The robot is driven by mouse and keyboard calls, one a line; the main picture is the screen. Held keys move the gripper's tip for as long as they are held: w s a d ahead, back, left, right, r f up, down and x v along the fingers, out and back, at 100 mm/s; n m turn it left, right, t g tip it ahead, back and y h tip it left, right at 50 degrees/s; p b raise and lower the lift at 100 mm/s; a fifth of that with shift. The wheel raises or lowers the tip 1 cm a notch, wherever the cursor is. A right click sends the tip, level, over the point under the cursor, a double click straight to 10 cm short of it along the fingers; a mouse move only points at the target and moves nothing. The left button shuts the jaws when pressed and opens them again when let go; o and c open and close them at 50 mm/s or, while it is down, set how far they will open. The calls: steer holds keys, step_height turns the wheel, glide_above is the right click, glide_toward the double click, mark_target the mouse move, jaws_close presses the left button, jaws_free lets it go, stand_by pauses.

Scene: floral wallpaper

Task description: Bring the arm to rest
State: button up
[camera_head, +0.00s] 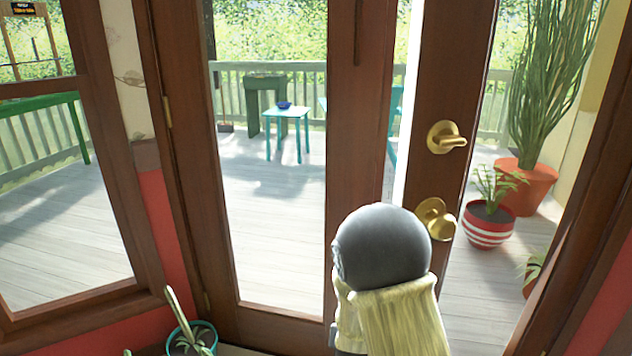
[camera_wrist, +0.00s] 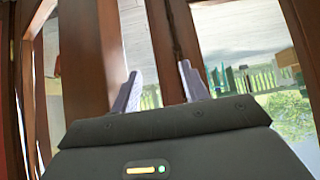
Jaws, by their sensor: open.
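My arm (camera_head: 385,280) rises at the bottom middle of the head view, with a dark round joint above a pale yellow cover. It stands in front of the brown wood-framed glass doors (camera_head: 345,150). My gripper is not visible in the head view. In the wrist view my gripper (camera_wrist: 158,82) shows two grey fingers spread apart with nothing between them. Brown door frame and glass lie beyond the fingers, and the deck scene appears upside down there. I cannot tell whether the fingertips touch anything.
A brass lever (camera_head: 447,138) and a brass knob (camera_head: 436,218) sit on the door close to my arm. A potted plant (camera_head: 192,340) stands at the lower left. Outside, a striped pot (camera_head: 488,228), an orange pot (camera_head: 525,185) and a small blue table (camera_head: 287,115) stand on the deck.

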steer(key=s+d+r+n+g+y+p, duration=0.1)
steer(key=s+d+r+g+p, duration=0.15)
steer(key=s+r, duration=0.6)
steer(key=s+d+r+n+g+y+p, duration=0.1)
steer(key=s+d+r+g+p, duration=0.25)
steer(key=s, duration=0.75)
step_height(320, 180, up, 39)
steer(key=p, duration=3.5)
steer(key=shift+w+a+g+p, duration=0.15)
steer(key=shift+w+g+p, duration=0.15)
steer(key=shift+p, duration=0.1)
steer(key=shift+f, duration=0.15)
steer(key=shift+w, duration=0.1)
